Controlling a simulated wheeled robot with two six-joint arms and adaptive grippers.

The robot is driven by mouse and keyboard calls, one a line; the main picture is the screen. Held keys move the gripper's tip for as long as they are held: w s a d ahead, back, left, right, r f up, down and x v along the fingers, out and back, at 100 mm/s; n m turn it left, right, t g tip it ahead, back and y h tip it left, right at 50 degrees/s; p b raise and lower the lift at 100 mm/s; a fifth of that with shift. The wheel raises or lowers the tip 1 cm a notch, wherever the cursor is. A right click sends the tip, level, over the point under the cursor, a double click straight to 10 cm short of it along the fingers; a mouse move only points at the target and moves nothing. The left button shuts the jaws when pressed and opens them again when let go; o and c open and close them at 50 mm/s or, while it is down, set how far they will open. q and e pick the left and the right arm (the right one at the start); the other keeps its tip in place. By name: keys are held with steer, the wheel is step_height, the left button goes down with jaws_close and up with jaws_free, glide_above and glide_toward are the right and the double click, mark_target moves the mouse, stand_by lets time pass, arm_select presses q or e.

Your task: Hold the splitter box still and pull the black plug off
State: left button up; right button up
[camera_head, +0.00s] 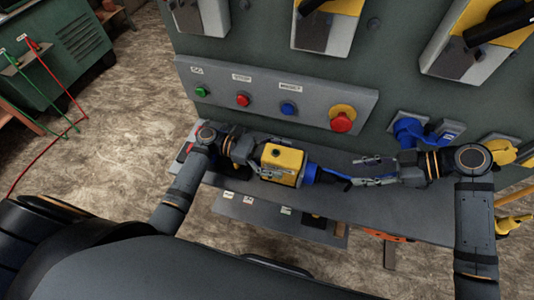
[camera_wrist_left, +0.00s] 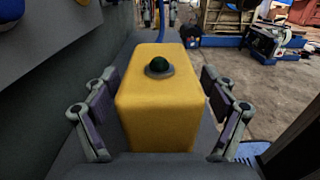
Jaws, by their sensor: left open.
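The splitter box (camera_head: 283,161) is yellow, on the grey ledge of the panel; in the left wrist view it (camera_wrist_left: 160,105) has a dark round knob on top. My left gripper (camera_head: 263,161) is open, with one finger on each side of the box; in the wrist view gaps show between the fingers and its sides.
Behind the ledge (camera_head: 400,212), a control strip carries green, red and blue buttons and a red emergency stop (camera_head: 341,120). A blue socket (camera_head: 410,128) stands just above my right gripper. A green cabinet (camera_head: 55,70) with cables is at the far left.

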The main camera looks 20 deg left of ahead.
arm_select(q)
steer(key=shift+d, duration=0.35)
